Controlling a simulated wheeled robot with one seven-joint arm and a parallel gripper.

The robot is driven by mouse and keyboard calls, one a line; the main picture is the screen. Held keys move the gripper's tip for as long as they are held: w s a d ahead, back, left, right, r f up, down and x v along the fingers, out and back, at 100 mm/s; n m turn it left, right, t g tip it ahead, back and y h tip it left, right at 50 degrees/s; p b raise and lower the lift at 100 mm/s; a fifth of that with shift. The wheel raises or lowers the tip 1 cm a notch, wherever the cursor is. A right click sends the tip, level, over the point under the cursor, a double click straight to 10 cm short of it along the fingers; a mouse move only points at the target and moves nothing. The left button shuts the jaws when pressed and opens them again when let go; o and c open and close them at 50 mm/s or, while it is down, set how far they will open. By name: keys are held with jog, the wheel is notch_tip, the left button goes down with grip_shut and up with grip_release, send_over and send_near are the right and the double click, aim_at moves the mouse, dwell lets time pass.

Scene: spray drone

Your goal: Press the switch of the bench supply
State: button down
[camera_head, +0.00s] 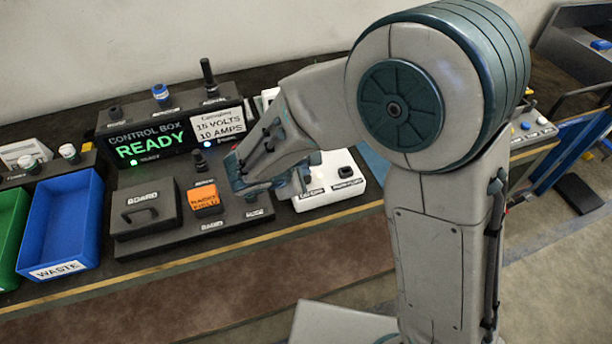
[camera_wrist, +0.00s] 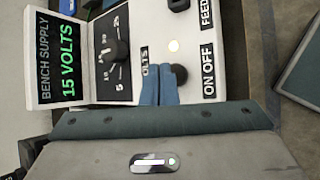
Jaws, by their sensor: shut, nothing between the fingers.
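The bench supply (camera_wrist: 196,25) is a white unit in the wrist view, its display (camera_wrist: 60,62) reading "BENCH SUPPLY 15 VOLTS". A black dial (camera_wrist: 116,48) sits by the VOLTS label. A dark round switch (camera_wrist: 180,74) sits by the ON OFF label, with a pale lit lamp (camera_wrist: 173,46) beside it. My gripper (camera_wrist: 158,88) is shut and empty, its blue fingertips right beside the switch; whether they touch it I cannot tell. In the head view the white supply (camera_head: 344,182) is partly hidden behind my arm.
Left of the supply stand a control box (camera_head: 150,140) reading READY, a dark BOARD lid (camera_head: 146,205), an orange block (camera_head: 205,200) and a blue WASTE bin (camera_head: 62,222). An upright black knob (camera_head: 207,75) rises at the back. The floor in front is clear.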

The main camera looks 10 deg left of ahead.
jog(key=shift+f, duration=0.2)
jog(key=shift+f+b, duration=0.3)
jog(key=shift+b, duration=0.4)
jog(key=shift+f, duration=0.15)
dwell(0.4)
jog(key=shift+r, duration=0.65)
notch_tip(320, 180, up, 6)
jog(key=p, duration=0.4)
dwell(0.5)
